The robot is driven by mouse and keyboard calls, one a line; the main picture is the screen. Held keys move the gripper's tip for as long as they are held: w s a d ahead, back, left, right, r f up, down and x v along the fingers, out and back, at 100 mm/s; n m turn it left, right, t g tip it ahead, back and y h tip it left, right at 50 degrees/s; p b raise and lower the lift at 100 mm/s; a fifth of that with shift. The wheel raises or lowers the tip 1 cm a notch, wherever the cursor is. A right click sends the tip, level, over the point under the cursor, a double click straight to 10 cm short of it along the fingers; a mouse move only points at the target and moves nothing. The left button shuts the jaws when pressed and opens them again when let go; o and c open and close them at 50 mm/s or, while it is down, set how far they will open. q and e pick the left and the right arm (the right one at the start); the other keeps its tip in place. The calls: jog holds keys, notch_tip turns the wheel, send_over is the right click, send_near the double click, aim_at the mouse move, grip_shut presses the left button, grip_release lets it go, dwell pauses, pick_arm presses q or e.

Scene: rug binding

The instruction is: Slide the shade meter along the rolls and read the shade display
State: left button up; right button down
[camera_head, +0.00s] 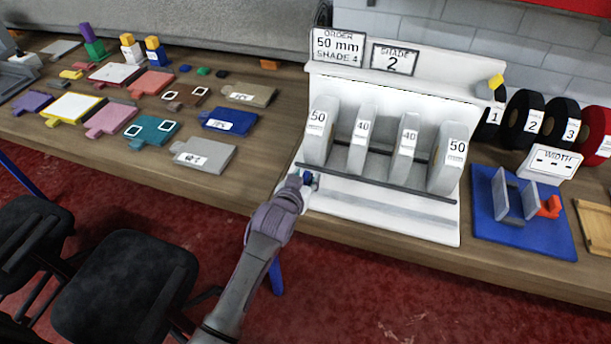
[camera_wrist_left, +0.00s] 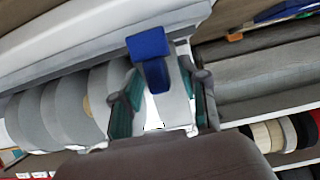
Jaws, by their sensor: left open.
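Grey rolls labelled 50 (camera_head: 317,133), 40 (camera_head: 361,134), 40 (camera_head: 404,148) and 50 (camera_head: 446,165) stand upright in a white rack (camera_head: 390,215). A dark rail (camera_head: 380,186) runs along their front. The shade display (camera_head: 394,59) above reads 2. A small blue piece, seemingly the shade meter's handle (camera_wrist_left: 150,45), is at the rail's left end, left of the first roll. My left gripper (camera_head: 306,181) is there, fingers open. In the left wrist view the blue piece shows between and beyond its teal-padded fingers (camera_wrist_left: 160,88); contact cannot be told. My right gripper is out of view.
An order sign (camera_head: 338,45) reads 50 mm, shade 4. Dark numbered rolls (camera_head: 525,115) and a width box (camera_head: 551,162) stand right, behind a blue mat (camera_head: 545,236) with a clamp-like fixture. Coloured sample cards cover the bench's left. Black chairs (camera_head: 125,285) stand in front.

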pick_arm(q)
jog(key=shift+w+f, duration=0.1)
jog(key=shift+w, duration=0.1)
grip_shut()
dwell(0.4)
